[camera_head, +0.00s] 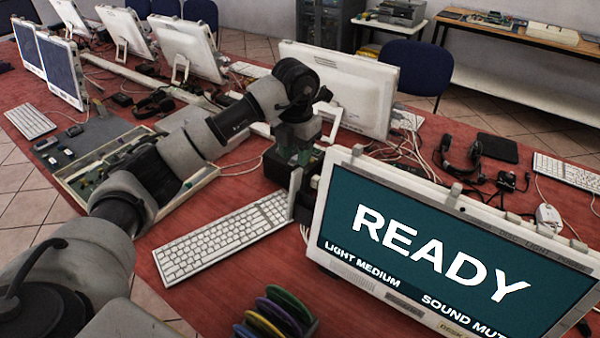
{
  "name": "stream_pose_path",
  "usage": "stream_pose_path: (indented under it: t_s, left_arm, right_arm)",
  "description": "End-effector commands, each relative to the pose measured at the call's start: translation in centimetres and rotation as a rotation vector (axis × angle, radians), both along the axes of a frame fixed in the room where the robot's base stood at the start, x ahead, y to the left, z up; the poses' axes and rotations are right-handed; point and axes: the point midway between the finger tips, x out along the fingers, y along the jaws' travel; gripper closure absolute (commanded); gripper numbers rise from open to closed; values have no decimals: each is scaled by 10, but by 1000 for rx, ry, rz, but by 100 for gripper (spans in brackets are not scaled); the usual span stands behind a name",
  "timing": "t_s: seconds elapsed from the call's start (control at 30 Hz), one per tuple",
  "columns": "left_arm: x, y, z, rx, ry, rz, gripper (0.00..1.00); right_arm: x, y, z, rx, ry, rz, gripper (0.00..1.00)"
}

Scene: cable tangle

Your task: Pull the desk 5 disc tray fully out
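A large white all-in-one computer (415,245) stands at the right, its screen showing READY, LIGHT MEDIUM and a cut-off SOUND line. A yellowish label low on its frame begins with DESK; its number is not readable. I cannot make out a disc tray on it. My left arm comes in from the lower left, and its gripper (292,180) points down beside the computer's left edge. Its fingers are dark and partly hidden, so I cannot tell whether they are open, hold anything or touch the computer. My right gripper is out of view.
A white keyboard (223,238) lies left of the computer on the red tabletop (365,312). A rack of coloured discs (275,315) stands at the front. Behind are another computer (345,85), a headset (462,158) and loose cables. An open parts box (85,172) lies left.

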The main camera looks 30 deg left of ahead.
Motion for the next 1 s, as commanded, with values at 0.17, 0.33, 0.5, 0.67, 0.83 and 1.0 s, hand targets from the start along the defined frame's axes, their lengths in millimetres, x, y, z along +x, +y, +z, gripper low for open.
stream_pose_path:
  t_s: [0.17,0.33,0.5,0.67,0.83,1.0]
  left_arm:
    - [-1,0,-35,0,5,0,62]
    - [0,0,-60,-1,2,-1,62]
    - [0,0,-72,0,0,0,62]
    - [0,0,-74,0,-1,-1,62]
    - [0,0,-74,0,0,-1,68]
    - [0,-1,-74,0,0,-1,94]
  right_arm:
    - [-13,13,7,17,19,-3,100]
    - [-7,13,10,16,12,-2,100]
    - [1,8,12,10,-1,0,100]
    - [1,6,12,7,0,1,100]
    - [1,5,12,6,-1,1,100]
    - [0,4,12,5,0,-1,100]
